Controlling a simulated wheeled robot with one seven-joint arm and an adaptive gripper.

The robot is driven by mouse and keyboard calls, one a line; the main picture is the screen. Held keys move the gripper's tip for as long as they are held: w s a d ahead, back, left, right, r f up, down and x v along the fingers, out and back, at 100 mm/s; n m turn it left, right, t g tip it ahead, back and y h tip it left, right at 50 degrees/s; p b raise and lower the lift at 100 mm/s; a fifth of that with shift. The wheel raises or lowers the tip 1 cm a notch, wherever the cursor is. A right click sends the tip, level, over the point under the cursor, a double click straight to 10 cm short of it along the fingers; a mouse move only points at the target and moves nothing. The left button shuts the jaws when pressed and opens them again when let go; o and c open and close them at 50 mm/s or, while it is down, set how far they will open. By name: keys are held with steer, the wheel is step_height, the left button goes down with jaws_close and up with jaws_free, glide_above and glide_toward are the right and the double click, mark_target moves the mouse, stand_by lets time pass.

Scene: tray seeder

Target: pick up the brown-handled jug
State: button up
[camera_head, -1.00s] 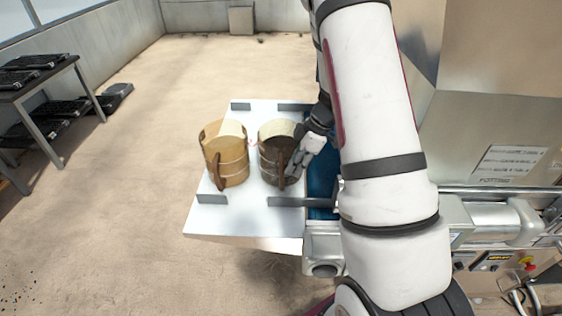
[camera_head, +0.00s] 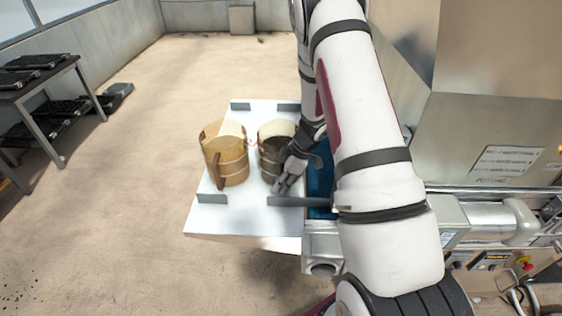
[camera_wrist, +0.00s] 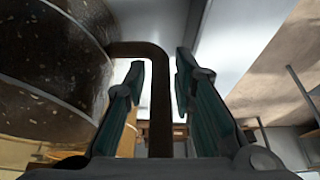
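The dark brown jug with pale upper inside (camera_head: 272,150) stands upright on the white shelf, partly hidden by my gripper (camera_head: 284,184). In the wrist view its dark speckled body (camera_wrist: 50,70) fills the upper left. Its brown handle (camera_wrist: 158,100) runs down between the two fingers of my gripper (camera_wrist: 160,60). The fingers are apart, with gaps visible beside the handle. A tan wooden jug (camera_head: 232,162) stands upright to the left, with a brown handle (camera_head: 218,172) too. In the head view the dark jug's handle is hidden behind my fingers.
The white shelf (camera_head: 225,219) has low grey edge stops (camera_head: 212,198). The metal machine (camera_head: 480,130) stands close on the right. Bare shelf lies in front of the jugs. A dark rack with black trays (camera_head: 35,75) stands far left.

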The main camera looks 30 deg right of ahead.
jaws_close()
steer(key=shift+r, duration=0.1)
